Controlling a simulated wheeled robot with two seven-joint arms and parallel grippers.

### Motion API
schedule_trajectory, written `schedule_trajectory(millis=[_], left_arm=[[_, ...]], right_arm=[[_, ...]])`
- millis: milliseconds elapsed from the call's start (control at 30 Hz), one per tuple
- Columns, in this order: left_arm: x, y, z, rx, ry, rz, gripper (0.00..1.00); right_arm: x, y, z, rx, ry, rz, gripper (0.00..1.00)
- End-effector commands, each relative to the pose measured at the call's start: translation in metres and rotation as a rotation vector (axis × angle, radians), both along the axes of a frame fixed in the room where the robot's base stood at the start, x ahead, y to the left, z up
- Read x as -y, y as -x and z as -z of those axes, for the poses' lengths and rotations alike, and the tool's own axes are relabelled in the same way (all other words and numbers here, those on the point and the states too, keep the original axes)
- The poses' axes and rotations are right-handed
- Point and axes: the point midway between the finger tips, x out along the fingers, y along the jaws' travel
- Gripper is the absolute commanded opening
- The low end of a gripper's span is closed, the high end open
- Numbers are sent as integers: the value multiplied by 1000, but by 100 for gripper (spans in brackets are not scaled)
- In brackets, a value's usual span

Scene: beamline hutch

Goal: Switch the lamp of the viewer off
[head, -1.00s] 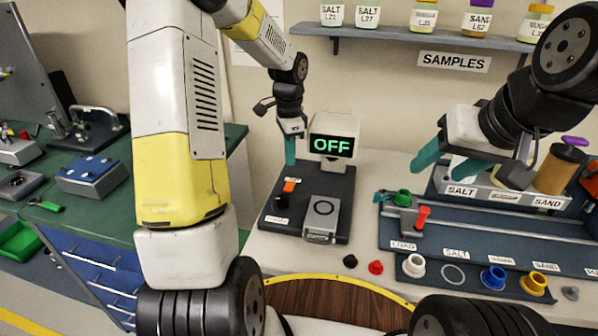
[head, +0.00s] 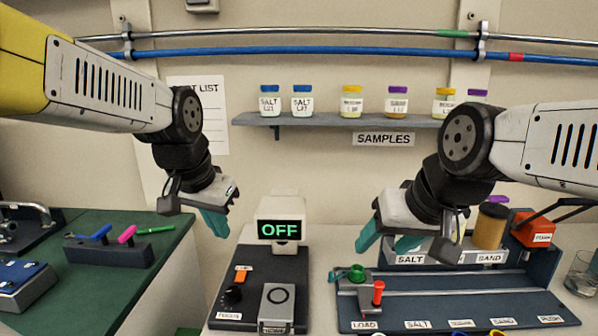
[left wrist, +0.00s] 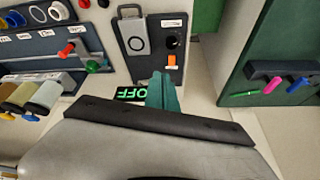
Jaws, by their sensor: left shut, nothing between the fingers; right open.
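The viewer (head: 280,205) stands on a dark base on the bench, and its screen (head: 279,230) reads OFF in green. On the base are an orange switch (head: 241,273), a black knob (head: 232,296) and a grey plate with a ring (head: 277,306). My left gripper (head: 216,224) is shut and empty, in the air to the left of the viewer's screen, apart from the switch. The left wrist view shows its teal fingers (left wrist: 162,92) near the screen, with the orange switch (left wrist: 171,60) beyond them. My right gripper (head: 388,240) is open and empty, above the rail station to the right.
A dark rail station (head: 450,290) with a green knob (head: 357,272) and a red peg (head: 378,291) fills the right of the bench. A shelf (head: 330,120) with several jars hangs behind. A green bench (head: 150,250) is at left.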

Motion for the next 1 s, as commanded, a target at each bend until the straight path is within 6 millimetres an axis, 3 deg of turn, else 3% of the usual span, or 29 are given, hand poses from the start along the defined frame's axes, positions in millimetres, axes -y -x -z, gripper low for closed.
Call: schedule_trajectory(millis=[33,200,400,767,1000], left_arm=[[2,16,-6,31,37,-42,0],[6,51,-10,90,154,-166,0],[9,68,-10,115,222,-227,0],[9,67,-11,114,221,-227,0],[6,42,-12,72,106,-75,0]], right_arm=[[0,0,0,0,0,0,57],[0,0,0,0,0,0,57],[0,0,0,0,0,0,57],[0,0,0,0,0,0,57],[0,0,0,0,0,0,57]])
